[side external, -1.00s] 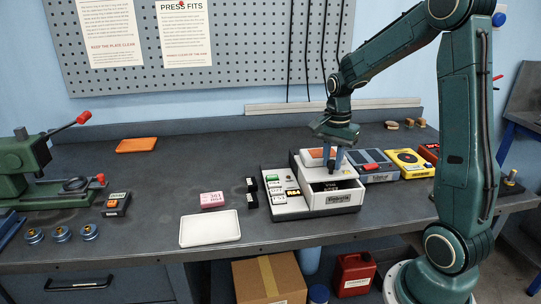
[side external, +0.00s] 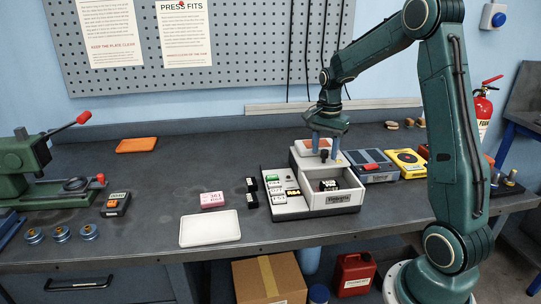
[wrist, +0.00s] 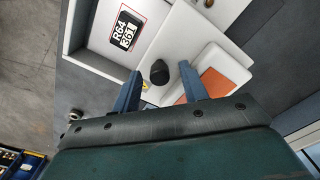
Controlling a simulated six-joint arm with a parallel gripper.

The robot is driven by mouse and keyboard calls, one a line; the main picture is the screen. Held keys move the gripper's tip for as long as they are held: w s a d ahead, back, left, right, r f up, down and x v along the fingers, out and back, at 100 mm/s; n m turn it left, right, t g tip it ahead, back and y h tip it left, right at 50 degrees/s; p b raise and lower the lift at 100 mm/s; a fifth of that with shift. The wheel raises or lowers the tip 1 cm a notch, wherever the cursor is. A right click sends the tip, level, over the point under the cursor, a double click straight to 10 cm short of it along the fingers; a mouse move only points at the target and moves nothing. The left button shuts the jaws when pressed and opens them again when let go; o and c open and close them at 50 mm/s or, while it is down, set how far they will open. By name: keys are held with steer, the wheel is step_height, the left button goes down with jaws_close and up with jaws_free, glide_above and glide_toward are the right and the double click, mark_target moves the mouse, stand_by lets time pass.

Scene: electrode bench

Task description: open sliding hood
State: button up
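The white instrument box (side external: 297,206) stands on the bench, its front compartment uncovered. A dark label block reading R64 361 (wrist: 125,27) lies inside the compartment, also visible in the side view (side external: 328,185). The white sliding hood (wrist: 183,38) lies behind the opening, with a black knob (wrist: 160,72) on it; the knob also shows in the side view (side external: 324,155). My gripper (side external: 325,153) is over the hood with its blue fingers apart. In the wrist view the knob sits between the fingers, with a gap on both sides.
An orange-topped white part (wrist: 221,75) lies close beside one finger. A grey device (side external: 371,166) and a yellow device (side external: 408,163) stand right of the box.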

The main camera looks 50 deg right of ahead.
steer(key=shift+r, duration=0.1)
step_height(320, 180, up, 14)
steer(key=shift+f, duration=0.2)
stand_by(0.8)
steer(key=shift+a, duration=0.1)
steer(key=s+a+r+n+t, duration=0.1)
steer(key=s+a+n, duration=0.35)
steer(key=a, duration=0.35)
steer(key=s+a+r+n+t, duration=0.2)
steer(key=s+a+n, duration=0.1)
steer(key=a+n, duration=0.3)
steer(key=s+a+f+n+t, duration=0.2)
steer(key=s+a+f+n, duration=0.3)
steer(key=s+a+n, duration=0.2)
steer(key=s+a, duration=0.2)
steer(key=s, duration=0.1)
steer(key=shift+s+a+t, duration=0.25)
steer(key=shift+a+t, duration=0.05)
